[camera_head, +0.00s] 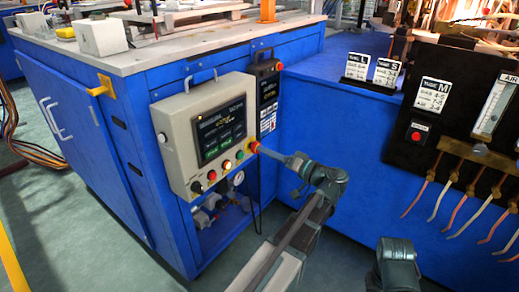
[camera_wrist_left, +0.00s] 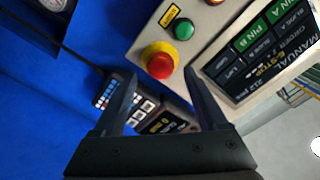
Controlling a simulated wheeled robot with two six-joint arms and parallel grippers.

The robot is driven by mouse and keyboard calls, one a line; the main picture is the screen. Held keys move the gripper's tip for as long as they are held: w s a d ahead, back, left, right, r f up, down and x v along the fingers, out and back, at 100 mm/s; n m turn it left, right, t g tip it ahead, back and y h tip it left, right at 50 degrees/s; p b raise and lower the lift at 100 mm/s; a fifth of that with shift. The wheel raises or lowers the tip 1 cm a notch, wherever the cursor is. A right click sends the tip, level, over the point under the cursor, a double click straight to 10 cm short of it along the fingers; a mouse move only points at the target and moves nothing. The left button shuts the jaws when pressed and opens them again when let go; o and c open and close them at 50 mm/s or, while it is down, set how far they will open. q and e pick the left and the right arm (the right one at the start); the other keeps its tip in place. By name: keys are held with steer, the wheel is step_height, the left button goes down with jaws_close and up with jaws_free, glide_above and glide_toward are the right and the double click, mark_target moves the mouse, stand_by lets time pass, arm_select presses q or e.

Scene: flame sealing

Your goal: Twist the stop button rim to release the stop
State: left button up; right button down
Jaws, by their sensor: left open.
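The stop button (camera_head: 254,147) is red with a yellow base at the lower right of the grey control box. In the left wrist view, its red cap (camera_wrist_left: 160,65) sits in a yellow rim (camera_wrist_left: 148,52). My left gripper (camera_wrist_left: 159,72) is open there, one finger on each side of the button in the picture, with a gap visible to the cap. In the head view my left gripper (camera_head: 264,150) points at the button from the right and hides part of it. I cannot tell how deep the fingertips reach. My right gripper does not show.
A green button (camera_wrist_left: 183,29) sits beside the stop button, and a screen (camera_wrist_left: 265,50) is on the same box. A black control unit (camera_head: 268,95) is close behind the gripper. A gauge (camera_head: 238,178) hangs below. Another red button (camera_head: 416,134) is on the black panel at right.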

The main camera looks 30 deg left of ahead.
arm_select(q)
steer(key=d, duration=0.3)
steer(key=shift+s+d, duration=0.15)
steer(key=shift+d, duration=0.05)
stand_by(0.4)
steer(key=s+d+f+m+h+p, duration=0.5)
steer(key=s+d+f+m+h, duration=0.15)
steer(key=d+f+h, duration=0.35)
steer(key=s+d+f+m+g+h+p, duration=0.1)
steer(key=s+d+f+m+h+p, duration=0.15)
steer(key=s+d, duration=0.45)
steer(key=s+d+f+m+g+h+p, duration=0.1)
steer(key=s+d+m+h, duration=0.25)
steer(key=d, duration=0.75)
step_height(320, 180, up, 37)
steer(key=p, duration=3.7)
steer(key=shift+w+a+n+h, duration=0.25)
steer(key=shift+w+n+h, duration=0.1)
steer(key=shift+h, duration=0.05)
